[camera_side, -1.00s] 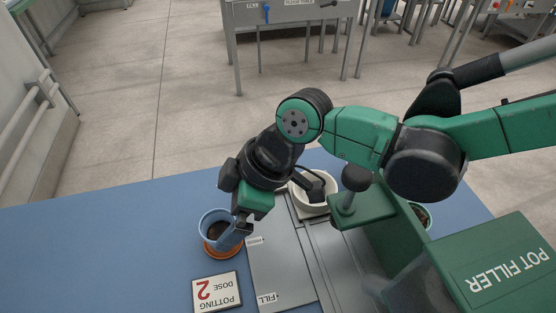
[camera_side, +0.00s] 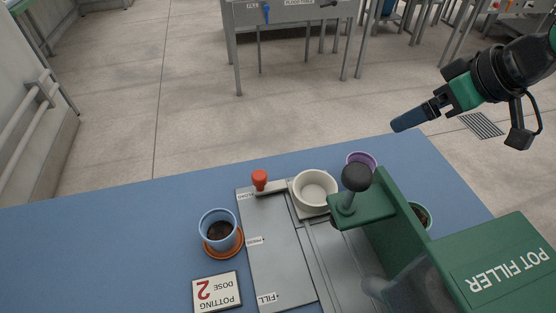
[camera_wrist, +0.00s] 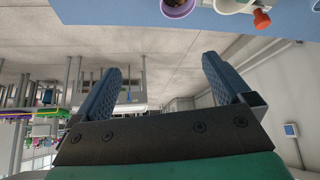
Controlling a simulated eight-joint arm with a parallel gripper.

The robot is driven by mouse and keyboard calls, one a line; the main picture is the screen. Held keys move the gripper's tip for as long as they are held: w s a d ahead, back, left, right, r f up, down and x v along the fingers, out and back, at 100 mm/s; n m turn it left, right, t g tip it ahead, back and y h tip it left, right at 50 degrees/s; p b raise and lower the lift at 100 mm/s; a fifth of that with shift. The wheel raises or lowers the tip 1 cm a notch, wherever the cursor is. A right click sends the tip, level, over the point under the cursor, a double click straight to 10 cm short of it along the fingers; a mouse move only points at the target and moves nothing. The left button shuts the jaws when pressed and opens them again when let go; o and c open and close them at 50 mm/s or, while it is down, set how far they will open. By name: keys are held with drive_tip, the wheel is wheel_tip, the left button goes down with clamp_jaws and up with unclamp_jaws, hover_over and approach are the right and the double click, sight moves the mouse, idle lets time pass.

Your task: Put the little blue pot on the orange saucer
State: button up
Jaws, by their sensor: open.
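The little blue pot (camera_side: 218,230), with dark soil inside, stands upright on the orange saucer (camera_side: 231,249) at the left of the pot filler's grey plate. The saucer's rim shows below and to the right of the pot. My gripper (camera_side: 396,125) is raised at the upper right of the side view, well away from the pot. In the wrist view my gripper (camera_wrist: 158,82) shows its two blue fingers spread apart with nothing between them.
The green pot filler (camera_side: 500,270) has a black-knobbed lever (camera_side: 356,178). A white bowl (camera_side: 315,188), a red knob (camera_side: 259,178) and a purple pot (camera_side: 362,160) are near its back. A sign (camera_side: 217,292) reads "POTTING DOSE 2". The blue table's left (camera_side: 90,250) is clear.

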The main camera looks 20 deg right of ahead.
drive_tip(key=s+d+f+m+h, duration=0.2)
drive_tip(key=d+m, duration=0.1)
drive_tip(key=d, duration=0.3)
drive_tip(key=shift+s+d+m+t, duration=0.3)
drive_tip(key=shift+s+t, duration=0.05)
drive_tip(key=shift+t, duration=0.05)
idle(0.6)
